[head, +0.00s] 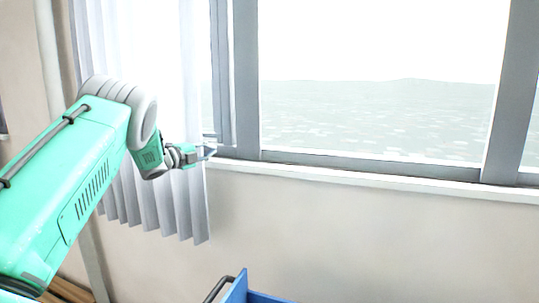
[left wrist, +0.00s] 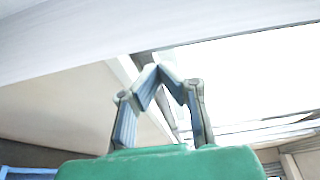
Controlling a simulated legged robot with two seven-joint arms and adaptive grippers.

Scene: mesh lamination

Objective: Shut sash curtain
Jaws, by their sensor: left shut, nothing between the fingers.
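A white pleated curtain (head: 185,205) hangs at the left part of the window in the head view, bunched in vertical folds. The window (head: 370,110) to its right is uncovered. My left gripper (head: 211,152) is at the curtain's right edge, near the window sill, and partly in front of the fabric. In the left wrist view its two fingertips (left wrist: 158,69) meet, and nothing shows between them. A broad pale surface, possibly the curtain (left wrist: 120,38), crosses the top of that view. I cannot tell whether the gripper touches the fabric. My right gripper is not in view.
The white window sill (head: 350,183) runs along the wall below the grey frame. A blue container (head: 262,297) with a dark handle stands at the bottom centre. A pale vertical pipe (head: 48,50) is at the far left. The wall below the sill is clear.

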